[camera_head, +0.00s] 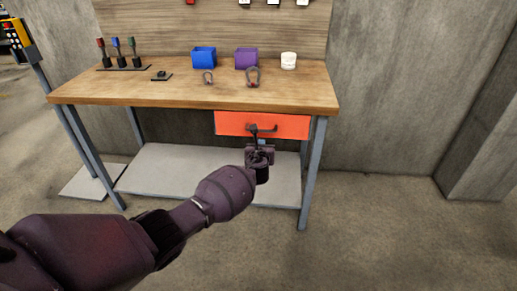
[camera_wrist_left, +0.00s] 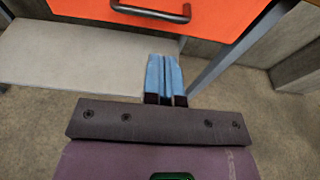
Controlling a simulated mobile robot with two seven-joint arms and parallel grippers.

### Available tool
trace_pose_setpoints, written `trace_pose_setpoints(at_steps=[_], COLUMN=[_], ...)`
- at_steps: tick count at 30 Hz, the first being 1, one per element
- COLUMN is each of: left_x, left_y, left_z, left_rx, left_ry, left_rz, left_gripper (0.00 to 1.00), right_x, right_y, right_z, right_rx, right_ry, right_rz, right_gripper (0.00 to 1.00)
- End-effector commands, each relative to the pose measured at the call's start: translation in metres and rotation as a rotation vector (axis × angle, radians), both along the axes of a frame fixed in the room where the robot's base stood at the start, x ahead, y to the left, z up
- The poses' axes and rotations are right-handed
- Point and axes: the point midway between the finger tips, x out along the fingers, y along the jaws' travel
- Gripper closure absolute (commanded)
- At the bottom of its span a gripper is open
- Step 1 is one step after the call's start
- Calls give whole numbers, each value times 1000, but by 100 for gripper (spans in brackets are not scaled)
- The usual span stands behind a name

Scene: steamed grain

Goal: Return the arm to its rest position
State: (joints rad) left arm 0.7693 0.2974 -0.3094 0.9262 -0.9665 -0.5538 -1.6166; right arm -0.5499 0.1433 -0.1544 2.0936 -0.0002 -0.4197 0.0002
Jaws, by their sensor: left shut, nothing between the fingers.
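My left arm reaches in from the lower left of the head view. My left gripper (camera_head: 262,143) is in front of the workbench, just below the handle of the orange drawer (camera_head: 290,125). In the left wrist view the blue fingers of the left gripper (camera_wrist_left: 163,66) are pressed together with nothing between them. The black drawer handle (camera_wrist_left: 150,12) lies beyond the fingertips in that view, and the fingers look apart from it. The drawer looks closed in the head view. My right gripper is in neither view.
The wooden workbench (camera_head: 130,90) carries a blue bin (camera_head: 204,58), a purple bin (camera_head: 246,58), a white container (camera_head: 288,60), two shackle-like rings and a small tool rack. A grey lower shelf (camera_head: 165,170) sits beneath. The concrete floor (camera_head: 380,230) at the right is clear.

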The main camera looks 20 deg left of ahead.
Motion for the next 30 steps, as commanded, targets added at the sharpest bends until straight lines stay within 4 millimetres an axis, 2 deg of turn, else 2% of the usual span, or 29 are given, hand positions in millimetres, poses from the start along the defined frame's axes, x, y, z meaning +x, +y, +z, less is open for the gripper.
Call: trace_pose_setpoints(at_steps=[1,9,15,19,23,28,30], left_x=[-7,-28,-31,-31,-30,-24,-31], left_y=[-2,-8,-9,-10,-17,-51,-64], left_z=[9,7,5,5,8,50,62], left_rx=[-1,-1,-7,-87,-328,-828,-1055], left_ry=[-6,0,0,-24,-76,-195,-224], left_rz=[1,1,2,17,42,45,50], left_gripper=[100,100,100,100,100,100,100], right_x=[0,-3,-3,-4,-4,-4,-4], right_y=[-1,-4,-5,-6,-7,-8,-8], right_z=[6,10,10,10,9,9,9], right_rx=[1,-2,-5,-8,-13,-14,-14], right_ry=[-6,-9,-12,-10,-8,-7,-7], right_rz=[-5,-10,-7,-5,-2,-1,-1], right_gripper=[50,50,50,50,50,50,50])
